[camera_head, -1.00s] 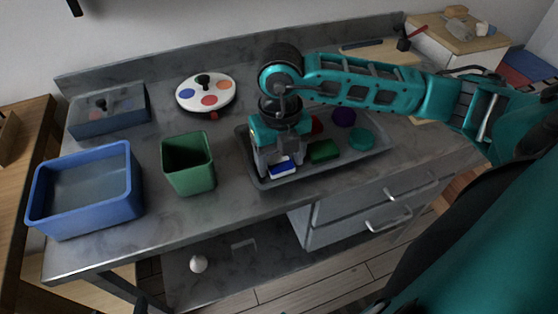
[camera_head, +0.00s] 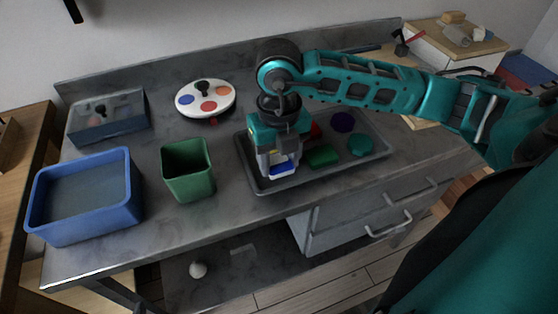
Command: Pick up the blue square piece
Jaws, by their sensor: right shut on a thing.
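The blue square piece (camera_head: 281,169) has a blue top and a pale lower edge. It is in the grey tray (camera_head: 262,187), at its front left part. My right gripper (camera_head: 278,164) points down over the tray and is shut on the blue piece, with a finger at each side. The fingers partly cover the piece, and I cannot tell whether it touches the tray floor. My left gripper does not show.
The tray also holds a green square piece (camera_head: 322,156), a teal round piece (camera_head: 360,145), a purple round piece (camera_head: 343,122) and a red piece (camera_head: 316,130). Left stand a green bin (camera_head: 188,171), a blue bin (camera_head: 84,231), a grey box (camera_head: 108,128) and a white disc (camera_head: 206,97).

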